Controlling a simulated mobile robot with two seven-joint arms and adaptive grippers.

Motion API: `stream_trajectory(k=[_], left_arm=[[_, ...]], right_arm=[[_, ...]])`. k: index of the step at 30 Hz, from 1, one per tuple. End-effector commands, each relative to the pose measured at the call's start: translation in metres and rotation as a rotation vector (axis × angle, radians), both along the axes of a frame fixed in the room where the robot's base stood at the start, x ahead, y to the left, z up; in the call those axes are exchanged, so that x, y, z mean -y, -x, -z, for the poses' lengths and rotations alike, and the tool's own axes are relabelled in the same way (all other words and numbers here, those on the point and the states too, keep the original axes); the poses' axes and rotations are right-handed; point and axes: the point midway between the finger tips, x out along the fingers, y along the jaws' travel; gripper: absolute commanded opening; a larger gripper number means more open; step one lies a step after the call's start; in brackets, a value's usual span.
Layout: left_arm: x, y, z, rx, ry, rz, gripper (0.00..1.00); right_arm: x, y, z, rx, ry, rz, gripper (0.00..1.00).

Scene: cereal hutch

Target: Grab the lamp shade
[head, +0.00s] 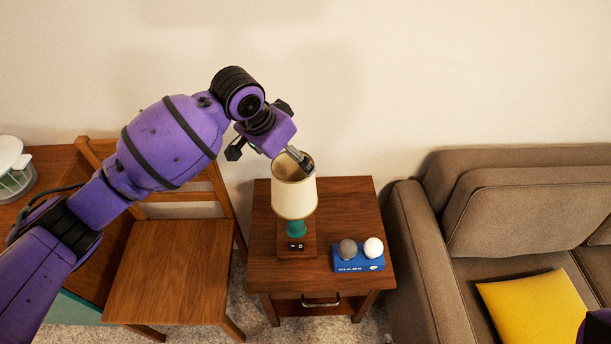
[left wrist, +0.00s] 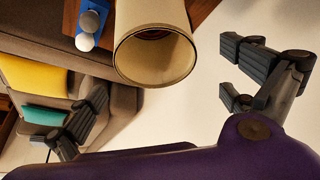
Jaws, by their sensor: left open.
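The cream lamp shade (head: 294,197) sits on a lamp with a teal base (head: 296,228) on the wooden side table (head: 345,205). My left gripper (head: 303,161) is at the top rim of the shade, reaching down from the upper left. In the left wrist view the shade (left wrist: 154,65) shows its open top, between the two spread fingers of my left gripper (left wrist: 165,105) and farther out. The fingers are apart and no finger is seen closed on the shade. My right gripper is not in view; only a bit of purple shows at the lower right edge of the head view.
A blue box (head: 358,261) with a grey bulb and a white bulb stands on the table, right of the lamp. A wooden chair (head: 165,265) is to the left. A brown sofa (head: 500,205) with a yellow cushion (head: 533,308) is to the right. The wall is close behind.

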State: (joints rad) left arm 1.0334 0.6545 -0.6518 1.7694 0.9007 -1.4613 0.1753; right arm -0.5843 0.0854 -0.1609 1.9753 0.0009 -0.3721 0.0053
Motion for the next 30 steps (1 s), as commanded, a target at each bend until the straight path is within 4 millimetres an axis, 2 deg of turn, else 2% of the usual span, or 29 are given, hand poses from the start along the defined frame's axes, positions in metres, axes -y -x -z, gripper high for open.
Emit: stream_trajectory(k=[3, 11, 21, 28, 30], left_arm=[[-0.003, 0.004, 0.009, -0.028, -0.020, -0.009, 1.00], [0.003, -0.001, 0.033, -0.027, -0.019, -0.012, 1.00], [0.014, -0.007, 0.075, -0.025, -0.018, -0.012, 1.00], [0.015, -0.008, 0.076, -0.021, -0.017, -0.011, 1.00], [0.015, -0.008, 0.077, -0.021, -0.017, -0.011, 0.92]], right_arm=[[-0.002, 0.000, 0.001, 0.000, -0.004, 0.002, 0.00], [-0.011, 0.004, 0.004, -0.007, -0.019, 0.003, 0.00], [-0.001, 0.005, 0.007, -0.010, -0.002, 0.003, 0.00], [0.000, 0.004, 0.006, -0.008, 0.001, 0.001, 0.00], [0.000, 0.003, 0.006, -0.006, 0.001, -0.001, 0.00]])
